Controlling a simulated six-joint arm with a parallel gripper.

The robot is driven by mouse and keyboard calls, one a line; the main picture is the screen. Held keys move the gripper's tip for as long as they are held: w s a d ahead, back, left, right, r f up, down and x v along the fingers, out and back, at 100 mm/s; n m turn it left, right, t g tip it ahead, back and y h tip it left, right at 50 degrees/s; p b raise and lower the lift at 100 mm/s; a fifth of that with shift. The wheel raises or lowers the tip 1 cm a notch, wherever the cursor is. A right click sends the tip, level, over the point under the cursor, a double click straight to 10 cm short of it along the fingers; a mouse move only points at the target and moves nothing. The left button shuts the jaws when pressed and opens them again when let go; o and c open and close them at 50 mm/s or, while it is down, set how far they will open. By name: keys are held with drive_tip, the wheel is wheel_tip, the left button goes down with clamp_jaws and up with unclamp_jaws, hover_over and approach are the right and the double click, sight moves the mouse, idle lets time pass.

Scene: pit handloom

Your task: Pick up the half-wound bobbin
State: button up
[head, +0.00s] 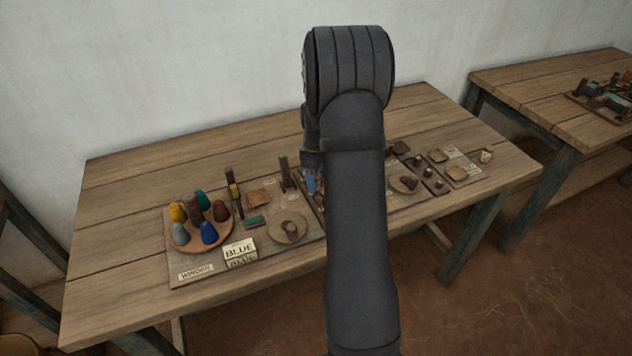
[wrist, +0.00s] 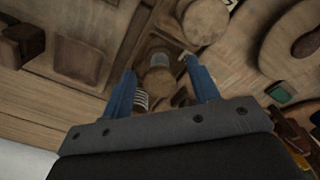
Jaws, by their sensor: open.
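My gripper (wrist: 160,66) is open, with its two blue fingers spread over a narrow dark tray (wrist: 133,66) in the wrist view. Between the fingers is a brown rounded wooden piece (wrist: 158,80), apparently a bobbin; how much it is wound is too unclear to tell. A pale ribbed piece (wrist: 141,101) shows beside the left finger, partly hidden. I see no finger clearly closed on anything. In the head view my arm hides most of the gripper and the spot under it; only a bit of blue finger (head: 311,182) shows.
On the workbench (head: 130,200), a round wooden tray (head: 228,226) of several colored cones stands at left, near a "BLUE" card (head: 240,252). A round plate with a knob (head: 288,227) is left of my arm. Small blocks (head: 438,156) lie right of it. The bench's back is clear.

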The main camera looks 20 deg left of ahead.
drive_tip(key=c, duration=1)
